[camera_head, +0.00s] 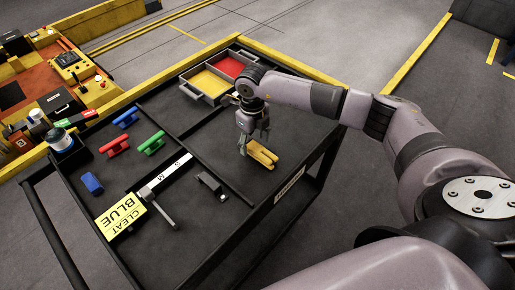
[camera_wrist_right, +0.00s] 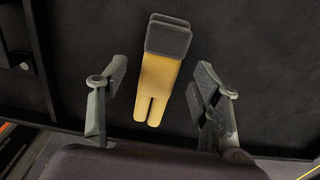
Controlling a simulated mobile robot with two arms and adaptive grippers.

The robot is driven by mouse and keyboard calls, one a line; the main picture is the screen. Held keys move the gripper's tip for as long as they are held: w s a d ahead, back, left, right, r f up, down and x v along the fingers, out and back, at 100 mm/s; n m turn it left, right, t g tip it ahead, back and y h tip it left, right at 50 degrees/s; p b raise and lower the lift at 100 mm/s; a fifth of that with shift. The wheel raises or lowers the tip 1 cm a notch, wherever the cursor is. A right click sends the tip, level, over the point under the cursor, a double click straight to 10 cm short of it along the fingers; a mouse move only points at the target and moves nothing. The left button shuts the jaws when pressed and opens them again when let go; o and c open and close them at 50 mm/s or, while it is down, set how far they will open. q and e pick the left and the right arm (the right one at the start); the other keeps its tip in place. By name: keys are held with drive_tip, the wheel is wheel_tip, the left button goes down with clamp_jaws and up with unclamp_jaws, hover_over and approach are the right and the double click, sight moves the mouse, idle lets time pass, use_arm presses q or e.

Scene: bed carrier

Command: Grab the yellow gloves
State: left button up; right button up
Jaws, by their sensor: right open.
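The yellow gloves (camera_head: 262,153) lie flat on the black cart top, near its right side. In the right wrist view the gloves (camera_wrist_right: 158,80) show a dark grey cuff end at the top and a split yellow end pointing down. My right gripper (camera_head: 254,142) hangs over the gloves, pointing down. In the wrist view its two fingers (camera_wrist_right: 160,105) are spread, one on each side of the gloves, with a gap on both sides. Nothing is between the fingertips but the gloves below. My left gripper is not in view.
The black cart (camera_head: 215,150) has a raised rim and dividers. A grey tray with yellow and red compartments (camera_head: 208,83) stands behind the gripper. Red, green and blue cleats (camera_head: 115,146) and a yellow "CLEAT BLUE" sign (camera_head: 121,215) lie to the left. A dark handle (camera_head: 211,184) lies nearby.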

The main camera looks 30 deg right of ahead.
drive_tip(key=shift+f, duration=1.1)
drive_tip(key=c, duration=1.3)
drive_tip(key=shift+r, duration=0.1)
